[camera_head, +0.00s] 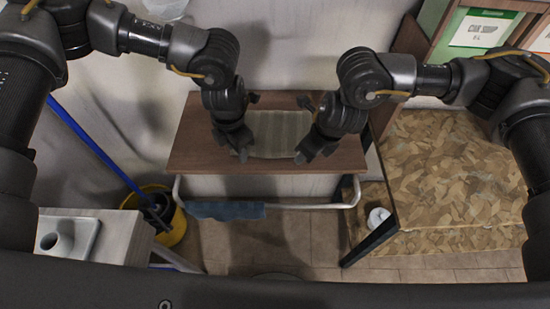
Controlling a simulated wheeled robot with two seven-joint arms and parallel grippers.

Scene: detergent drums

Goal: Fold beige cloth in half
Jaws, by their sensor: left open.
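The beige cloth (278,134) lies flat on the brown wooden tabletop (190,152), near its middle. It looks ribbed and roughly rectangular, and its left and right edges are partly hidden by my grippers. My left gripper (248,128) is open at the cloth's left edge, with its fingers apart. My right gripper (302,132) is at the cloth's right edge, with its fingers apart too. No cloth looks lifted, and I cannot tell whether either gripper touches it.
A blue cloth (225,210) hangs on the metal rail (290,206) along the table's front. A yellow bucket (170,228) with a blue-handled mop (95,145) stands at left. A patterned board surface (450,170) is at right, with a white roll (378,217) near its lower left. A wall stands behind the table.

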